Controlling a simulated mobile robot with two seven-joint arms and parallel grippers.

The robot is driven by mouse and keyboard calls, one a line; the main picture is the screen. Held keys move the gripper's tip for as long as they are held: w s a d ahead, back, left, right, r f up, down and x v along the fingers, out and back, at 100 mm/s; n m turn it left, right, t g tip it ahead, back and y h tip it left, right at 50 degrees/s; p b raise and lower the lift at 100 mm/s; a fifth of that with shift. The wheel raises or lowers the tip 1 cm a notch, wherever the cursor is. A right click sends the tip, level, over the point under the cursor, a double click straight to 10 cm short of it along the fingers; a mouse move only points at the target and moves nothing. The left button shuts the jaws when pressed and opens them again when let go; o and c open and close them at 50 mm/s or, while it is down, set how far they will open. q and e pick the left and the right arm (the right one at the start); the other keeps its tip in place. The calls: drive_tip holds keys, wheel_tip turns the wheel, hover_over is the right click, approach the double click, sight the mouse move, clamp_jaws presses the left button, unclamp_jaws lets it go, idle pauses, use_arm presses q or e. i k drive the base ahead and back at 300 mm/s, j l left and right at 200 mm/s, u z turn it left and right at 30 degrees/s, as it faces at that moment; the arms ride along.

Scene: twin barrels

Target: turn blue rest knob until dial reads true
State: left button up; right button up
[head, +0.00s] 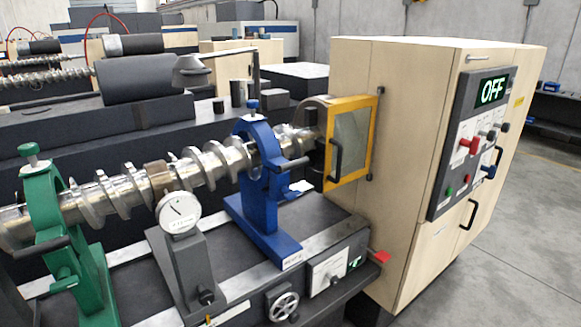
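The blue rest (269,205) stands upright on the machine bed and rings the silver screw shaft (105,195). A black handle (294,163) sticks out to the right above that. The round white dial (179,211) stands on a grey post left of the blue rest, close to the shaft. Its thin needle appears to point up and left; its small lettering is too small to read. Neither of my grippers shows in the head view.
A green rest (48,215) holds the shaft at the left. A yellow-framed guard (350,143) and a wooden cabinet (405,110) stand at the right. The cabinet's control panel (466,140) shows OFF. A handwheel (284,304) is at the front. Floor at far right is clear.

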sight(252, 104)
drive_tip(key=i+l, duration=0.3)
drive_tip(key=i+l+u, duration=0.25)
drive_tip(key=u, duration=0.15)
drive_tip(key=i+l+u, duration=0.4)
drive_tip(key=k+j, duration=0.05)
